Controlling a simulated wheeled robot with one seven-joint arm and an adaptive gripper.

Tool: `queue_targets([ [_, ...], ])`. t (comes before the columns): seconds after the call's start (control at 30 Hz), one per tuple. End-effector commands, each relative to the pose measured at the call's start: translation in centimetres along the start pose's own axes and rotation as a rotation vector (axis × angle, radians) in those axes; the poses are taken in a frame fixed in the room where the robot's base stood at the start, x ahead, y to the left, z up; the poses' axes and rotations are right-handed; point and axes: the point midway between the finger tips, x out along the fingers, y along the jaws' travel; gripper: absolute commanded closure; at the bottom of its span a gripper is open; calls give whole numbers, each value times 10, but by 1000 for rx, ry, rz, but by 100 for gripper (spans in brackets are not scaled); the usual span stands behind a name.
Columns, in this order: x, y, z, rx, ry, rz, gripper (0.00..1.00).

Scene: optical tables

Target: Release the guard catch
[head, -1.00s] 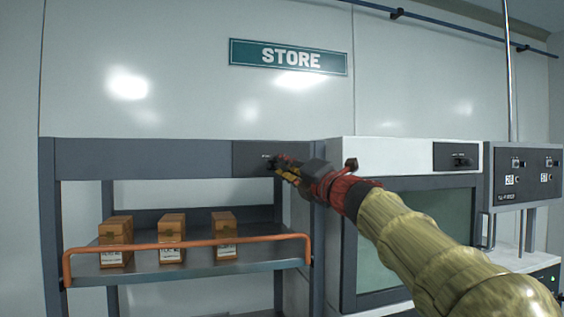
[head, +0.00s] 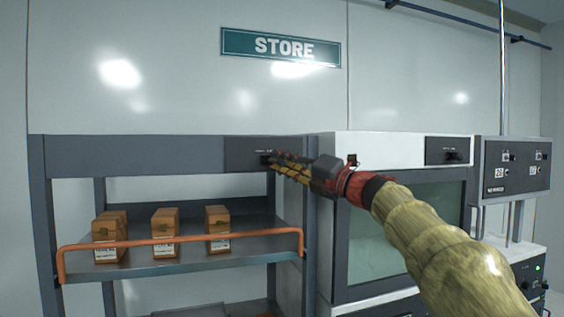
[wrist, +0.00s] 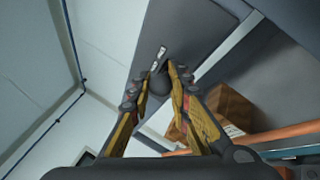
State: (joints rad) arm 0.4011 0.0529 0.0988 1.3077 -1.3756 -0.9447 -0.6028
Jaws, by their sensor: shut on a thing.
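The catch is a small dark panel (head: 243,153) at the right end of the grey shelf unit's top beam. In the wrist view the panel (wrist: 200,32) carries a small white label and a dark rounded knob (wrist: 183,76). My gripper (head: 268,160) reaches it from the right. In the wrist view my gripper's yellow and black fingers (wrist: 168,92) are shut on the knob, one on each side. In the head view the fingers hide most of the knob, and I cannot tell the catch's position.
Below the beam, a shelf (head: 185,264) with an orange rail (head: 180,241) holds small brown boxes (head: 165,225). A white-topped cabinet (head: 385,148) with its own dark panel (head: 450,151) stands to the right. A control box (head: 512,165) is beyond it.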

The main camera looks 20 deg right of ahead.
Motion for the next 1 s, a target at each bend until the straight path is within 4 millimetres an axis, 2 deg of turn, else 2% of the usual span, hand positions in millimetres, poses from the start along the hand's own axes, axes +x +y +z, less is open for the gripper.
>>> queue_targets([
  [0.07, 0, -1, 0, 1, -1, -1, 100],
  [0.1, 0, -1, 0, 1, -1, -1, 79],
  [0.4, 0, 0, 0, 0, -1, -1, 62],
  [0.77, -4, 0, 1, -1, -2, -1, 62],
  [0.87, -15, 0, 2, -1, -4, -2, 62],
  [1.0, -40, 0, 1, 0, -4, -3, 62],
])
